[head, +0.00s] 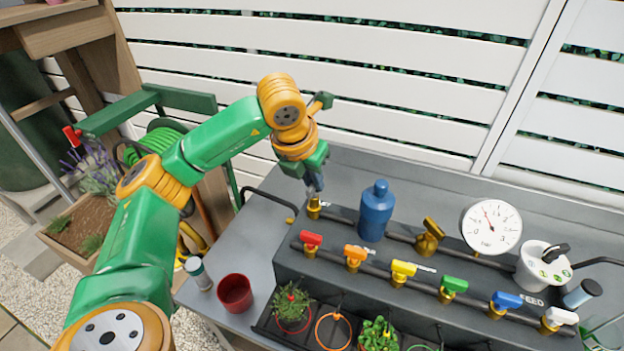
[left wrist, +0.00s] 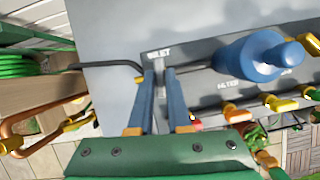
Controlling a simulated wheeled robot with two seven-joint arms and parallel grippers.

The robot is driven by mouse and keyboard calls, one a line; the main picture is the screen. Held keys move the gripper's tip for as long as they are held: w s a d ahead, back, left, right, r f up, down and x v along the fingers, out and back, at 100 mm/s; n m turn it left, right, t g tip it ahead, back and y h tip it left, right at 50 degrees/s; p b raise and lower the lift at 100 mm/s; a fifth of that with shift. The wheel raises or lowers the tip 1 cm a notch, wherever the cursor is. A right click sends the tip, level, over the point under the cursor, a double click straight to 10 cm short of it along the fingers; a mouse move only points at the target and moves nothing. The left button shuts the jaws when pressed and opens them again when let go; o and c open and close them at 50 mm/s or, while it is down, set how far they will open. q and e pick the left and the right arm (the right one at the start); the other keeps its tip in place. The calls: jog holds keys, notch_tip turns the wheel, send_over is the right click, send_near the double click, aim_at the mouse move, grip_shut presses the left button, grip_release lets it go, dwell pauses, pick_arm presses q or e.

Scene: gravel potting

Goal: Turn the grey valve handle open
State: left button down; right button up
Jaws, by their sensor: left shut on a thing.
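My left gripper (head: 315,184) reaches down from above onto the brass inlet valve (head: 314,207) at the left end of the rear pipe. Its fingers are shut on the grey valve handle, which is mostly hidden between them. In the left wrist view the two blue-grey fingers (left wrist: 160,75) stand close together just below the INLET label (left wrist: 158,53). The handle's exact angle cannot be told. My right gripper is not in view.
A blue filter bottle (head: 376,212) stands right of the valve, then a brass fitting (head: 429,237) and a round gauge (head: 491,227). Several coloured valve handles line the front pipe, including a red one (head: 311,239). A red pot (head: 235,293) stands at the bench's left.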

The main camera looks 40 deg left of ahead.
pick_arm(q)
jog(key=shift+n+y, duration=0.3)
jog(key=shift+n, duration=0.3)
jog(key=c, duration=0.9)
grip_release()
jog(key=shift+o, duration=0.2)
jog(key=shift+r, duration=0.25)
jog(key=v, duration=0.6)
jog(key=shift+r+p, duration=0.3)
